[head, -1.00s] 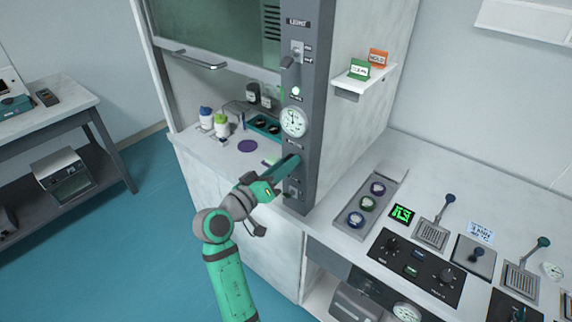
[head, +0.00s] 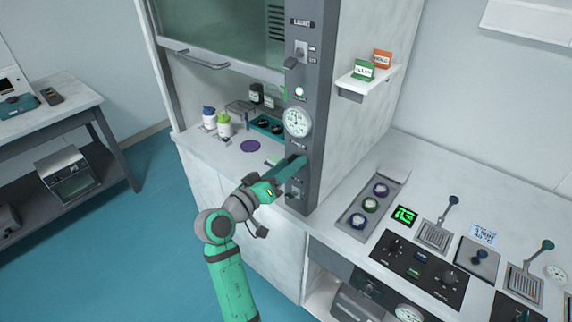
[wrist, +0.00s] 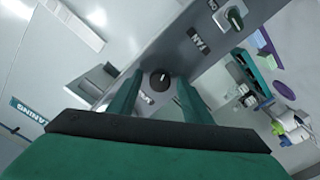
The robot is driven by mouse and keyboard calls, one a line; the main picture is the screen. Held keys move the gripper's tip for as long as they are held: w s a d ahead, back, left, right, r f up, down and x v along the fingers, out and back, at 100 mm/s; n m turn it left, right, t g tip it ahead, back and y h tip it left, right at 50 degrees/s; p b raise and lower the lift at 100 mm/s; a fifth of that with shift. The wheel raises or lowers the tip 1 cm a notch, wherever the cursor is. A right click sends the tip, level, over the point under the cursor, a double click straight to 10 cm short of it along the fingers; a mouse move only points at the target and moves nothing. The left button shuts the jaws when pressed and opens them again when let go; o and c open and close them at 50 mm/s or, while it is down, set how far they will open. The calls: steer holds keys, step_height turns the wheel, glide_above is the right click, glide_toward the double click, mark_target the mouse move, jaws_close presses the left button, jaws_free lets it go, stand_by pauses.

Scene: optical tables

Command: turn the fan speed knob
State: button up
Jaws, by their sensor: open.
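A round black knob (wrist: 160,80) with a light pointer mark sits on the grey control column (head: 309,75) of the fume hood. A FAN label (wrist: 198,41) is on the column between this knob and a green-tipped switch (wrist: 235,17). A second label beside the knob is hard to read. My gripper (head: 298,162) is at the column, below the round gauge. In the wrist view, its open fingers (wrist: 159,77) stand on either side of the knob, with gaps visible; I cannot tell whether they touch it. In the head view my gripper hides the knob.
The round gauge (head: 297,122) is just above my gripper, and a shelf with cards (head: 364,80) juts out to the right. Bottles (head: 224,124) stand inside the hood. The right bench (head: 410,180) carries a knob tray, a green display and several levers.

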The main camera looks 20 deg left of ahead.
steer(key=v, duration=1.1)
steer(key=shift+w+a, duration=0.15)
steer(key=shift+a, duration=0.15)
steer(key=shift+w, duration=0.1)
